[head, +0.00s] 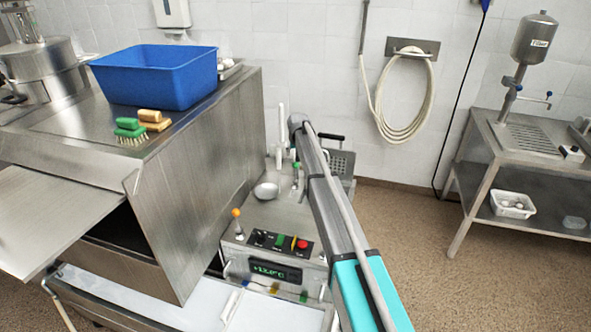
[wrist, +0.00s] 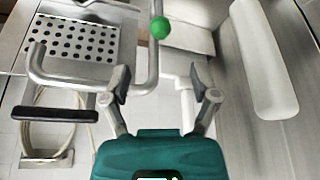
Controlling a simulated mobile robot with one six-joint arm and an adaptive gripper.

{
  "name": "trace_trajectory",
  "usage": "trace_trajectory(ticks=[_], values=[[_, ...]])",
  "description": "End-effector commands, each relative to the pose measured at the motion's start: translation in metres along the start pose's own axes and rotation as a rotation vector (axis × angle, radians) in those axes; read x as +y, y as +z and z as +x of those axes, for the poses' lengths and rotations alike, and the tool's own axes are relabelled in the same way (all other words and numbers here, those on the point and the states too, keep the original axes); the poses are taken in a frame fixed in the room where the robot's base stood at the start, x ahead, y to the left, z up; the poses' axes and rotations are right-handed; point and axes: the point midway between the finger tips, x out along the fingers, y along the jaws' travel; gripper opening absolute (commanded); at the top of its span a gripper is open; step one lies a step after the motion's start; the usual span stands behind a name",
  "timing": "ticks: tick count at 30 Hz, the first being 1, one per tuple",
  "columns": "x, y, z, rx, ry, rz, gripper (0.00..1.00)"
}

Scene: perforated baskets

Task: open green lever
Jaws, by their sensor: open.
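The green lever's round knob (wrist: 160,28) shows at the top middle of the wrist view, in front of or on a metal rod; its stem cannot be told apart from the rod. In the head view a small green piece (head: 296,166) shows just left of my arm, likely the same knob. My gripper (wrist: 158,76) is open and empty, its two fingers spread. The knob lies beyond the fingertips, roughly centred between them and apart from them. In the head view I cannot make out my gripper, as my arm covers that area.
A thick white bar (wrist: 262,60) stands right. A control panel (head: 272,243) with an orange-knobbed lever (head: 237,225) sits in front. A steel housing (head: 200,180) rises left.

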Motion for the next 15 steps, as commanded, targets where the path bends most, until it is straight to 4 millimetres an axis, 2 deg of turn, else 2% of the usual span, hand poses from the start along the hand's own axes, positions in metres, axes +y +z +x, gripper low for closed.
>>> trace_trajectory(ticks=[1,15], values=[[0.000,0.001,0.009,0.000,0.000,0.000,0.77],[0.000,0.001,0.048,0.000,0.000,0.000,0.77]])
